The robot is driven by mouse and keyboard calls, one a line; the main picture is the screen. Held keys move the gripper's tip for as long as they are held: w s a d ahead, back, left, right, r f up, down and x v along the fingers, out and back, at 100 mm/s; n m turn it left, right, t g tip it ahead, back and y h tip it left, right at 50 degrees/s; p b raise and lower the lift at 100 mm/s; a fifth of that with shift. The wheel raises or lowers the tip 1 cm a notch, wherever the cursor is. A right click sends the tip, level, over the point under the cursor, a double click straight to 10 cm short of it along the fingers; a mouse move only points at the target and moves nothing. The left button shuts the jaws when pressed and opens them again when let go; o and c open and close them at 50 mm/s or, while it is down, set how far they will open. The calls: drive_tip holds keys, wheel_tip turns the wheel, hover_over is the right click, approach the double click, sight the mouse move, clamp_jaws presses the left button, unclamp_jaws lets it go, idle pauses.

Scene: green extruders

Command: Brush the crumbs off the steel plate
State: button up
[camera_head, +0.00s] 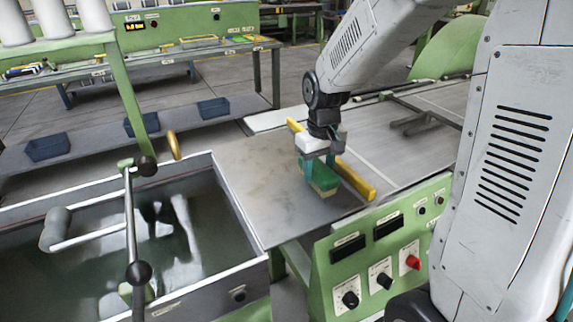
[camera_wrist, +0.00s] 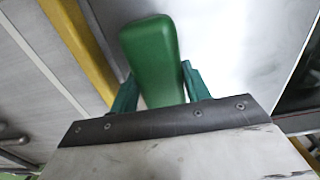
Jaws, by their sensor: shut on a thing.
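The steel plate (camera_head: 262,180) is a flat grey sheet between the water trough and the green control panel. Faint brownish specks lie on its left part; I cannot tell individual crumbs. My gripper (camera_head: 315,176) is over the right part of the plate, pointing down. It is shut on a brush with a green back (camera_head: 322,179) and pale bristles at or just above the plate. In the wrist view the green brush back (camera_wrist: 150,60) sits between the two teal fingers. The bare plate (camera_wrist: 225,40) shows beside it.
A yellow bar (camera_head: 357,182) runs along the plate's right side, close to the brush. A water-filled trough (camera_head: 225,205) with a metal rim borders the left. The green control panel (camera_head: 380,250) with knobs stands in front.

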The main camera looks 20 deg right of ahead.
drive_tip(key=shift+w+d, duration=0.1)
drive_tip(key=shift+d, duration=0.7)
wheel_tip(320, 180, up, 4)
drive_tip(key=shift+a+r, duration=0.1)
drive_tip(key=shift+r, duration=2.05)
